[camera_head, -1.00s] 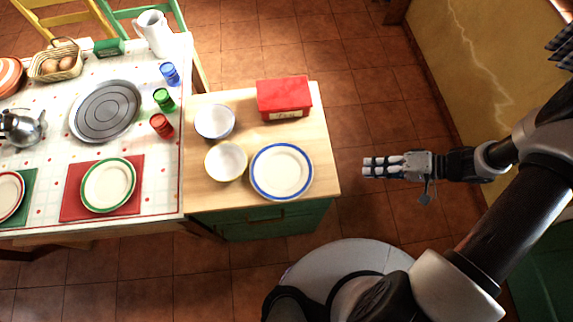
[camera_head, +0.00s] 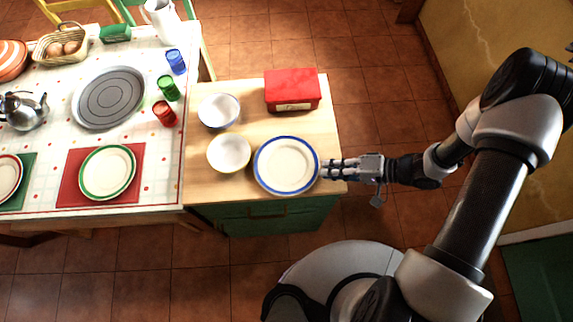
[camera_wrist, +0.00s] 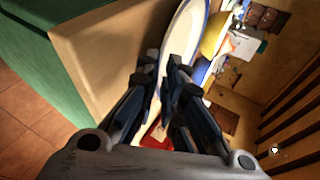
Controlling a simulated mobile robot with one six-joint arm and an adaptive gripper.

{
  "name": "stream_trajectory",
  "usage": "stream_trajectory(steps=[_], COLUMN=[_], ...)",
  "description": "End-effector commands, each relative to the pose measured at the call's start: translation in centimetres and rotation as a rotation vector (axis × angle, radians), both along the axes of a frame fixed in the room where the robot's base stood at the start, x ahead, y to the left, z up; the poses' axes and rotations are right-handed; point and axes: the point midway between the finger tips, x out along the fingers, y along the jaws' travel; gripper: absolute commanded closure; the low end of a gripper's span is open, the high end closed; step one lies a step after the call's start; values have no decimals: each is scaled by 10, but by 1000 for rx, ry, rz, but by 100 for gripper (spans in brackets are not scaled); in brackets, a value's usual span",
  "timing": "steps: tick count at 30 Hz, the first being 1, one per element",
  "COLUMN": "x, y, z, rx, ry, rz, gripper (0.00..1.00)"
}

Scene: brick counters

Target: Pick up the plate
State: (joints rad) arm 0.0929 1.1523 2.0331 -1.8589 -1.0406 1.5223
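The white plate with a blue rim (camera_head: 286,164) lies flat on the wooden top of the small green cabinet, near its right edge. My gripper (camera_head: 326,169) is at the plate's right rim, pointing left, with its fingertips at or over that rim. In the wrist view, the two dark fingers of my gripper (camera_wrist: 161,66) stand apart, with the pale edge of the plate (camera_wrist: 184,38) showing between and beyond their tips. I see no clear grip on the rim; the fingers hide the exact contact.
On the same top, a yellow-rimmed bowl (camera_head: 229,153) stands close left of the plate. A white bowl (camera_head: 219,110) and a red box (camera_head: 292,89) are behind. The laid table (camera_head: 140,192) adjoins on the left. The floor to the right is clear.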

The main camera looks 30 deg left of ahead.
Motion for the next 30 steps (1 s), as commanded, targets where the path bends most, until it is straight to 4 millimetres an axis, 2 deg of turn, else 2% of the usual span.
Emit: stream_trajectory(steps=[3,8,15,19,30], x=[-9,-11,-10,-10,-10], y=[16,27,27,27,27], z=[-12,-17,-16,-16,-16], rx=[0,-1,-1,-1,0], ry=[2,1,0,0,0], rz=[5,2,1,1,0], gripper=[92,92,92,100,100])
